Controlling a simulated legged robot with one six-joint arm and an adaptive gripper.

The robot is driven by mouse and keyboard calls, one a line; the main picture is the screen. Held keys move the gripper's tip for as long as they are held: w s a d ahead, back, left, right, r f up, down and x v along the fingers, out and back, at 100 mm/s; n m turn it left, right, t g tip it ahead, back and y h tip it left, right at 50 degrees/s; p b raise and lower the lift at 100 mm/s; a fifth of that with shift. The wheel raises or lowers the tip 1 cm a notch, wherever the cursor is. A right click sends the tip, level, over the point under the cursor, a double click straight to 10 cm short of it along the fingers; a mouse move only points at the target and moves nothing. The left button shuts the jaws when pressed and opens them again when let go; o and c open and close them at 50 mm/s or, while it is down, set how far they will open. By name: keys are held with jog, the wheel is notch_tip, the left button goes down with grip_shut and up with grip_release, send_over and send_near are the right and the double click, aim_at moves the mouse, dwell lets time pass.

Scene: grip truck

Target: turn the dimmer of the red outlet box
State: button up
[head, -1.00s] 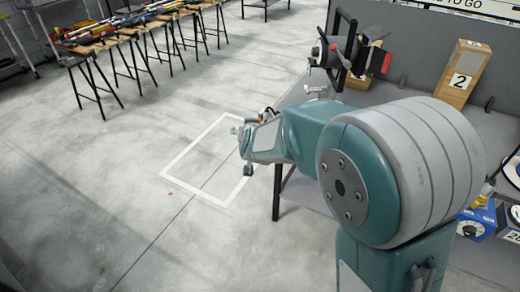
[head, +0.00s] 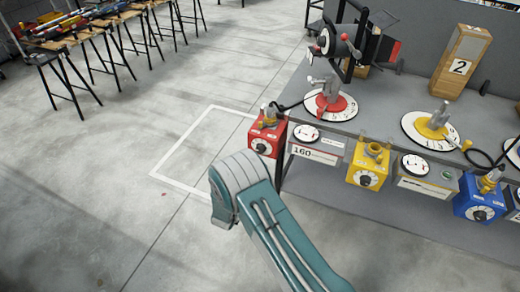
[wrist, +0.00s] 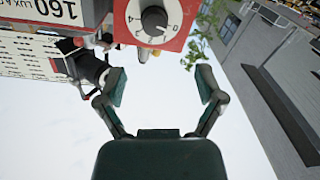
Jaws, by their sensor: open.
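The red outlet box (head: 268,137) hangs at the near left corner of the grey table in the head view, with a black dimmer knob (head: 260,146) on a white dial on its front. In the wrist view the red box (wrist: 180,38) is at the top, its dark knob (wrist: 154,20) facing me with numbers around it. My gripper (wrist: 160,84) is open and empty, its two fingers apart below the dial in the picture and not touching the knob. In the head view my gripper is hidden; only my arm shows.
A yellow box (head: 368,165) and a blue box (head: 480,203) hang further right along the table edge. A "160" sign (head: 315,154) is beside the red box. A red lamp base (head: 331,106) stands above on the table (head: 390,110).

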jog(key=x, duration=1.1)
jog(key=shift+s+d, duration=0.15)
jog(key=shift+d, duration=0.25)
jog(key=shift+a, duration=0.15)
jog(key=c, duration=1.2)
